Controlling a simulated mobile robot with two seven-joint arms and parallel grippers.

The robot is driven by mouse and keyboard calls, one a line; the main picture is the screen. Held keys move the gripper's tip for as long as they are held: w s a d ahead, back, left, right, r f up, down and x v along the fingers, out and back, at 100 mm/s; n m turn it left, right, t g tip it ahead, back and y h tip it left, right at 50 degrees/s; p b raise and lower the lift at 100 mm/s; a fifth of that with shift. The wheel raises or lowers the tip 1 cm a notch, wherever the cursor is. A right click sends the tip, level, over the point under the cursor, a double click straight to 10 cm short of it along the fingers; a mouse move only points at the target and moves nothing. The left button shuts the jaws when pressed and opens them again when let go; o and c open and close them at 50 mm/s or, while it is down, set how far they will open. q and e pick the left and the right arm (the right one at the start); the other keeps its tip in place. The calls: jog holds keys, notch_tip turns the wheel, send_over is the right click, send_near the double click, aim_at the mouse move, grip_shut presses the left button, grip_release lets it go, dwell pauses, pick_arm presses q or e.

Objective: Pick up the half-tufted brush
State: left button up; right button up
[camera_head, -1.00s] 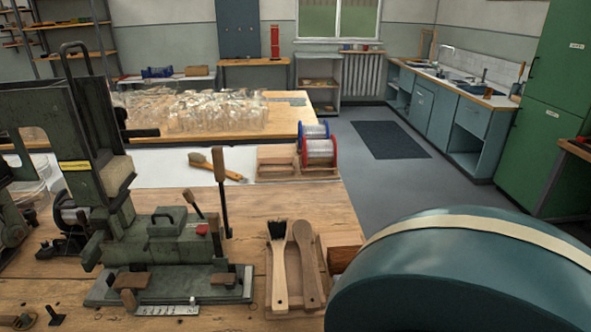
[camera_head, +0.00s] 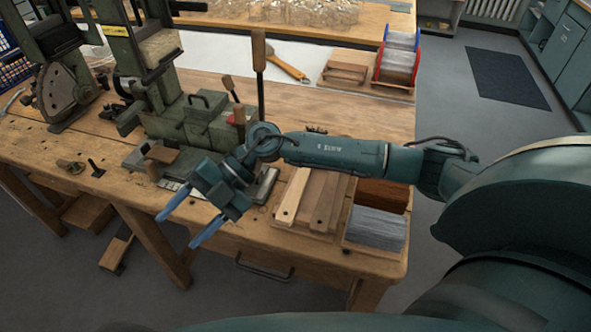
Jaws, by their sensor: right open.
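The half-tufted brush (camera_head: 292,196) appears to be the pale wooden one on the wooden tray at the right of the bench. Its handle points toward the front edge. Its head is mostly hidden behind my right arm; a bit of dark bristle shows above the arm. A darker wooden brush body (camera_head: 325,203) lies beside it. My right gripper (camera_head: 189,218) is open and empty, with its blue fingers apart. It is left of the brush, above the bench's front edge, and not touching the brush. My left gripper is out of view.
The green tufting machine (camera_head: 205,122) with upright levers stands left of the tray. A box of grey bristle (camera_head: 376,228) sits right of the brushes. Another brush (camera_head: 288,66) lies on the white sheet behind, near wire spools (camera_head: 398,62).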

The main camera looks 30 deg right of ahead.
jog(key=w+d+f+h, duration=0.1)
jog(key=w+d+h, duration=0.2)
jog(key=d, duration=0.3)
jog(key=w+d+f+h, duration=0.1)
jog(key=w+d+h, duration=0.1)
jog(key=d+h, duration=0.3)
notch_tip(320, 180, up, 4)
jog(key=m+t+h+b, duration=0.2)
jog(key=m+h, duration=0.2)
jog(key=h, duration=0.1)
send_over(302, 173)
jog(key=f, duration=0.4)
jog(key=f+p, duration=0.1)
jog(key=f, duration=0.2)
jog(key=shift+w+a+f, duration=0.1)
jog(key=shift+a, duration=0.2)
jog(key=shift+d+f+p, duration=0.15)
jog(key=shift+d+f, duration=0.05)
jog(key=shift+f, duration=1.15)
jog(key=shift+d+f+p, duration=0.15)
jog(key=shift+f, duration=1.15)
jog(key=shift+c, duration=0.6)
jog(key=c, duration=1)
jog(key=shift+r, duration=0.1)
